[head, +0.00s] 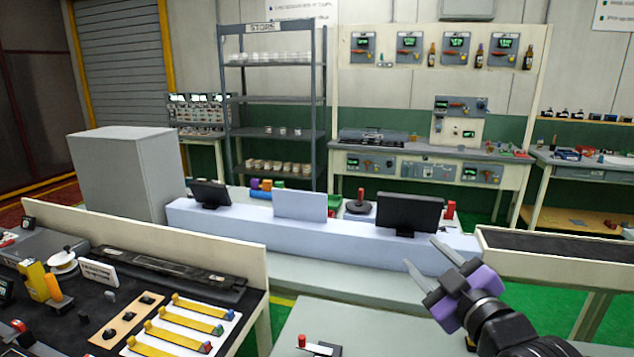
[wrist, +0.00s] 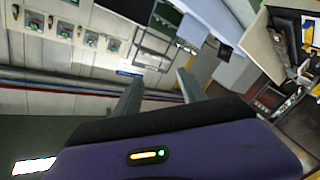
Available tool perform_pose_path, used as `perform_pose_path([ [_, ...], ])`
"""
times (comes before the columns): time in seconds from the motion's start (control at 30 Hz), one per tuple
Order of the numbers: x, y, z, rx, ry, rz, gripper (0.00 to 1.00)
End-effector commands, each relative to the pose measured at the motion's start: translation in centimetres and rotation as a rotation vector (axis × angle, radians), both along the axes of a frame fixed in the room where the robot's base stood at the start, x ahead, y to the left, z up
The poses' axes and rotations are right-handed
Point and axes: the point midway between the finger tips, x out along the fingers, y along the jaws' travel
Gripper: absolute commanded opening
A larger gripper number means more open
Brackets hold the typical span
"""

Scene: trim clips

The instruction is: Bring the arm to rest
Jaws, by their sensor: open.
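My gripper (head: 428,258) is at the lower right of the head view, raised in the air in front of the pale blue console. Its two grey fingers are spread apart, with nothing between them. In the wrist view the gripper (wrist: 158,90) also shows open and empty above its purple body. My black arm comes in from the bottom right of the head view.
A pale blue console (head: 325,245) with dark screens stands ahead. A workbench (head: 140,275) with yellow clips on a white board is at the left. A bench with a black top (head: 560,245) is at the right. A grey table (head: 370,325) lies below.

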Motion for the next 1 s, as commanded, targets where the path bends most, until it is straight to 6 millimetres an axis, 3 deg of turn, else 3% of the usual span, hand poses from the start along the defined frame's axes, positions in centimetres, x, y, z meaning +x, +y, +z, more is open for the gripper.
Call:
perform_pose_path([
  [0.23, -5.4, 0.9, -0.1, 0.417, -0.140, -0.068, 0.48],
  [0.5, -13.3, 0.0, -3.5, 0.719, -0.217, -0.169, 0.48],
  [0.73, -21.2, -0.6, -7.4, 0.853, -0.222, -0.255, 0.48],
  [1.0, -31.1, -0.7, -11.3, 0.873, -0.152, -0.323, 0.48],
])
